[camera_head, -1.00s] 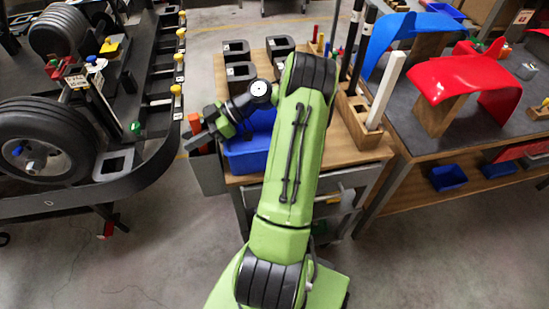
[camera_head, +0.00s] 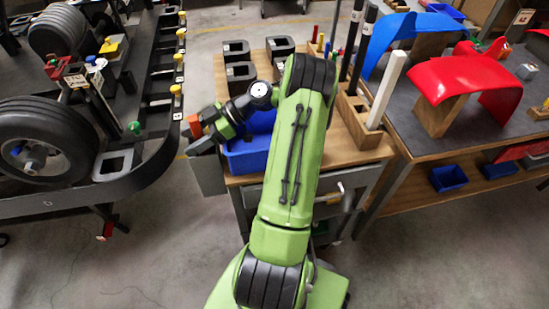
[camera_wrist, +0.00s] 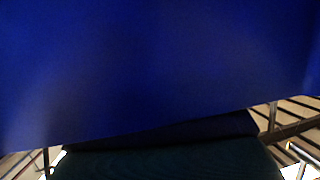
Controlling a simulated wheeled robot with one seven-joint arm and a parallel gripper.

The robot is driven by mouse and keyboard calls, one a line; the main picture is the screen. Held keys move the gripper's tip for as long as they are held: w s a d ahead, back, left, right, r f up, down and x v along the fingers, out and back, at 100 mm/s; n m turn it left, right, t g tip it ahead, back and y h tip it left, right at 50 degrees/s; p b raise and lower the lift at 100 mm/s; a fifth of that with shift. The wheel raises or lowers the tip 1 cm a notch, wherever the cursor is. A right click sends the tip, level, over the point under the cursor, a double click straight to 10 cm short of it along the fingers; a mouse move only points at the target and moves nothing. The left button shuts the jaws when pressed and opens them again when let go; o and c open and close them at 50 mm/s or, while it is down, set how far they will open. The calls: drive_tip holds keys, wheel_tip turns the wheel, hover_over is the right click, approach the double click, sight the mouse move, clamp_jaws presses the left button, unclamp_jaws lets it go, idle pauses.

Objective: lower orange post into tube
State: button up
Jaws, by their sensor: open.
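A small orange-red piece (camera_head: 195,125), which looks like the top of the orange post, shows at the left corner of the wooden-topped cart. My gripper (camera_head: 200,138) is right beside it, jaws open, its fingers small and partly hidden by my wrist. I cannot tell whether the fingers touch the post. The post's lower part is hidden, and I cannot make out the tube for certain. A grey holder (camera_head: 208,174) hangs at the cart's left side, below my gripper. A blue surface (camera_wrist: 160,70) fills most of the wrist view, and neither post nor fingers can be made out there.
A blue bin (camera_head: 248,158) stands under my wrist on the cart. Several black square blocks (camera_head: 237,50) sit behind it. A wooden rack (camera_head: 358,128) with tall posts stands at right. The kart frame (camera_head: 160,165) is left, across a floor gap.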

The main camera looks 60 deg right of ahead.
drive_tip(key=p+v, duration=0.7)
drive_tip(key=v, duration=0.8)
drive_tip(key=shift+s+d, duration=0.25)
drive_tip(key=shift+d, duration=0.05)
